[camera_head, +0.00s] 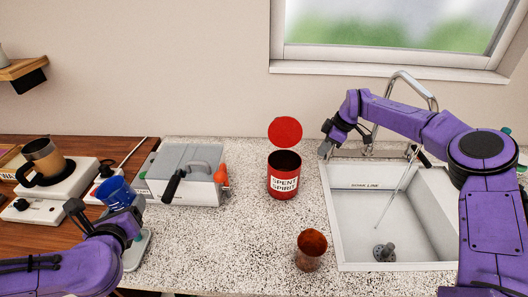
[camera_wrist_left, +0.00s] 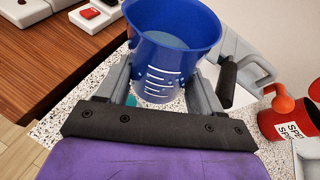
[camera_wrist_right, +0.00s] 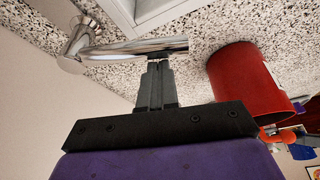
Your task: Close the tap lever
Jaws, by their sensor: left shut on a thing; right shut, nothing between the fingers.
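The chrome tap (camera_head: 402,78) arches over the sink at the right, and a thin stream of water (camera_head: 392,195) falls from it. In the right wrist view a chrome lever bar (camera_wrist_right: 130,48) reaches out from a round chrome post. My right gripper (camera_wrist_right: 158,66) is shut and empty, its fingertips at or just beside this bar; I cannot tell whether they touch. In the head view the right gripper (camera_head: 327,150) is at the sink's back left corner. My left gripper (camera_head: 102,212) is shut on a blue cup (camera_wrist_left: 172,55) with white marks, held tilted in the head view.
A red "SPENT SPIRIT" can (camera_head: 284,182) with a raised lid stands left of the sink (camera_head: 333,225). A reddish-brown cup (camera_head: 311,255) stands in front. A grey box device (camera_head: 190,158) with a black handle and a mug on a white device (camera_head: 62,178) are further left.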

